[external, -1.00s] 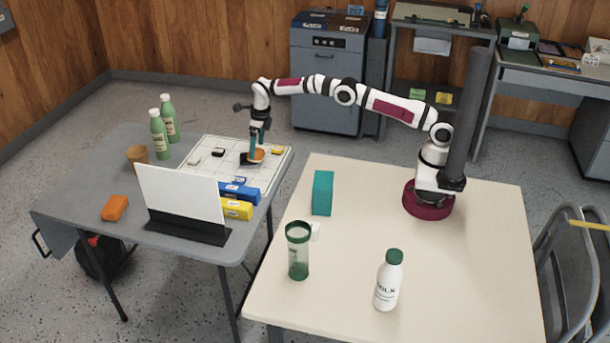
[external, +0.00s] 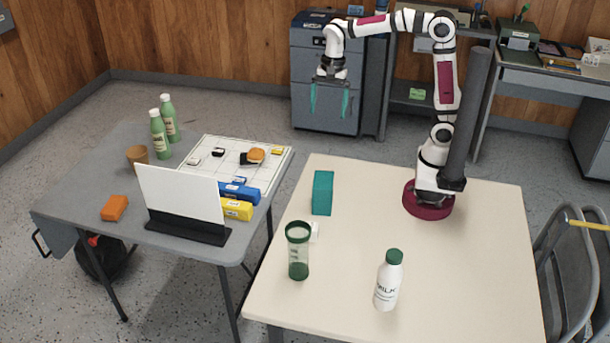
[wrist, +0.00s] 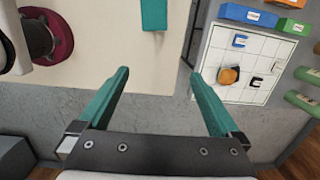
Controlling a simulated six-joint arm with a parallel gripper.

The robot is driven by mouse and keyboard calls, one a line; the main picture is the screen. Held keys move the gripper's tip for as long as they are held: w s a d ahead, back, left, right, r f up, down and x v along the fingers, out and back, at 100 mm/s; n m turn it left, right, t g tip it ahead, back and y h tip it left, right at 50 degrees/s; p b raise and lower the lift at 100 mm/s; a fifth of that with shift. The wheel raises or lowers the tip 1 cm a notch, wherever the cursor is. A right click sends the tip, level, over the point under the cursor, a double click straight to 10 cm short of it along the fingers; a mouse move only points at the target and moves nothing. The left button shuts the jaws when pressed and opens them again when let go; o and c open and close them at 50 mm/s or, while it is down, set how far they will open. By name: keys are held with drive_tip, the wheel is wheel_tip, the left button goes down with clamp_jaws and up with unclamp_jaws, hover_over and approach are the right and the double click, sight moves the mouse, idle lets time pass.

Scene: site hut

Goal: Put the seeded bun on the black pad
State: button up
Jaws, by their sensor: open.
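The seeded bun (external: 256,155) is a small orange-brown round on the white gridded board. It appears to rest on the black pad (external: 244,160), whose dark edge shows at its left; how fully it sits on the pad is hard to tell. In the wrist view the bun (wrist: 229,76) shows with black beside it. My gripper (external: 329,104) is open and empty, high in the air to the right of the board and well clear of the bun. Its teal fingers stand wide apart in the wrist view (wrist: 159,74).
A teal block (external: 322,193) stands on the cream table.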

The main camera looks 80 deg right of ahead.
drive_tip(key=s+a+f+n, duration=0.1)
drive_tip(key=s+f+n, duration=0.2)
drive_tip(key=s+n, duration=0.3)
drive_tip(key=s+a+f+n, duration=0.1)
drive_tip(key=s+f+n, duration=0.2)
drive_tip(key=s, duration=1.2)
drive_tip(key=n, duration=0.3)
drive_tip(key=shift+s+a+g+y, duration=0.25)
drive_tip(key=shift+a+g+y, duration=0.05)
drive_tip(key=shift+a+g, duration=0.1)
